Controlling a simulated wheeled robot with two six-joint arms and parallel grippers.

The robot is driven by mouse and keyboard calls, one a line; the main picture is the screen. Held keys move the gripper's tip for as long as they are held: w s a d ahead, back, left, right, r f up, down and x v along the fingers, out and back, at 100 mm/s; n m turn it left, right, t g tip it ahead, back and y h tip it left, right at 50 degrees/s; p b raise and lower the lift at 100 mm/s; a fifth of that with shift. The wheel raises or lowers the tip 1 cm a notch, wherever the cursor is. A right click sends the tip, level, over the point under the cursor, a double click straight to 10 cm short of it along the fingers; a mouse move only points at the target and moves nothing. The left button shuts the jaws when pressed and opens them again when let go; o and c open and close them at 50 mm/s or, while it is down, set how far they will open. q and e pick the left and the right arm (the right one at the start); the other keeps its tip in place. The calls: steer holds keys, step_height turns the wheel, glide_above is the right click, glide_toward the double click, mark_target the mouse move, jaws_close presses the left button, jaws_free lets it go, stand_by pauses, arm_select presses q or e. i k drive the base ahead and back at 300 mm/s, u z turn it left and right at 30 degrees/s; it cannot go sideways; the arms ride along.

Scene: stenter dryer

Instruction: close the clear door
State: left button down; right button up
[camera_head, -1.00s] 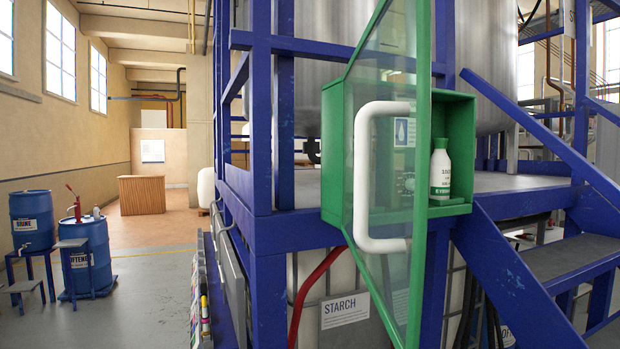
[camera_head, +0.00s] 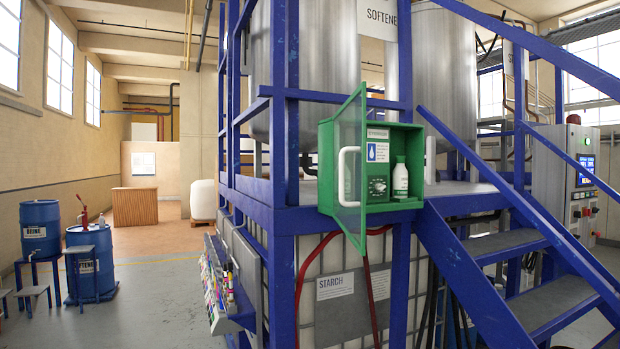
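The clear door (camera_head: 349,190) has a green frame and a white handle (camera_head: 342,172). It stands swung open from the left side of a green wall cabinet (camera_head: 408,140), jutting toward me. The cabinet's right part is uncovered. Inside it are a white bottle (camera_head: 400,178) with a green label and a dark green item with a dial (camera_head: 377,187). The handle is on the door's outer face, seen through or beside the clear panel. Neither of my grippers shows in the view.
The cabinet is fixed to a blue steel frame (camera_head: 285,212) above a white tank labelled STARCH (camera_head: 334,286). Blue stairs (camera_head: 490,290) rise close on the right. A control panel (camera_head: 580,180) stands beyond.

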mark_target(345, 204)
steer(key=u, duration=0.6)
steer(key=i, duration=0.9)
steer(key=u, duration=0.2)
